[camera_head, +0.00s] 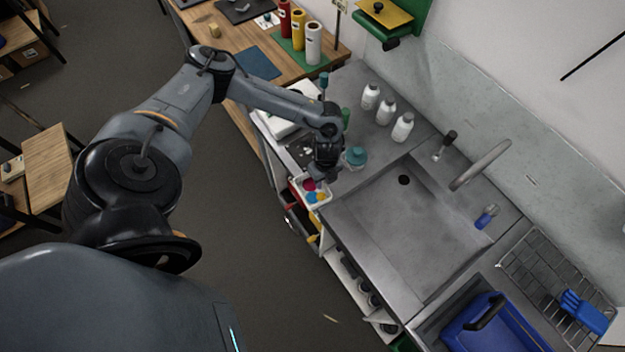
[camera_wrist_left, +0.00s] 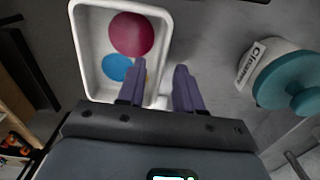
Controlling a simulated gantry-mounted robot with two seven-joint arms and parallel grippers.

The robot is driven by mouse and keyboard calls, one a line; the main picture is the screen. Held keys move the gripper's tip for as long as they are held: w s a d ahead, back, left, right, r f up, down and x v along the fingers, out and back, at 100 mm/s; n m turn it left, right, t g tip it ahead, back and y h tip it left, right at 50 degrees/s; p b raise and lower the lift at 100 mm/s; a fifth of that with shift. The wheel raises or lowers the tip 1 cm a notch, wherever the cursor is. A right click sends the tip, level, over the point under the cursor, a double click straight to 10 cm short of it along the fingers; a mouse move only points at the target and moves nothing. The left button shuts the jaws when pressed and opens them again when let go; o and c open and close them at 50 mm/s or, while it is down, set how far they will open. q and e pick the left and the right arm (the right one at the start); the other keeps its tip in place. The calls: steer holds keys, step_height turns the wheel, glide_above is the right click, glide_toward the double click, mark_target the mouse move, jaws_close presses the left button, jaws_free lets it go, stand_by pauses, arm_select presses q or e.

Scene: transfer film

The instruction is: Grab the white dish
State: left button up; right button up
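The white dish (camera_head: 296,186) is a small rectangular tray with raised walls on the near-left edge of the steel counter. It holds a magenta disc and a blue disc; an orange one also shows in the head view. In the left wrist view the dish (camera_wrist_left: 83,50) fills the upper left. My left gripper (camera_wrist_left: 160,66) is open, with its two dark fingers apart. One finger overlaps the dish's inside and the other is beyond its right wall, so the wall appears between them. Contact cannot be told. In the head view my left gripper (camera_head: 321,174) is just above the dish.
A white jar with a teal lid (camera_head: 356,156) stands close right of the gripper, and also shows in the left wrist view (camera_wrist_left: 290,82). Several white bottles (camera_head: 386,110) stand further back. The sink (camera_head: 400,235) lies to the right, with a faucet (camera_head: 480,165).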

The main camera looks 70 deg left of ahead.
arm_select(q)
steer(key=shift+c, duration=0.3)
jaws_close()
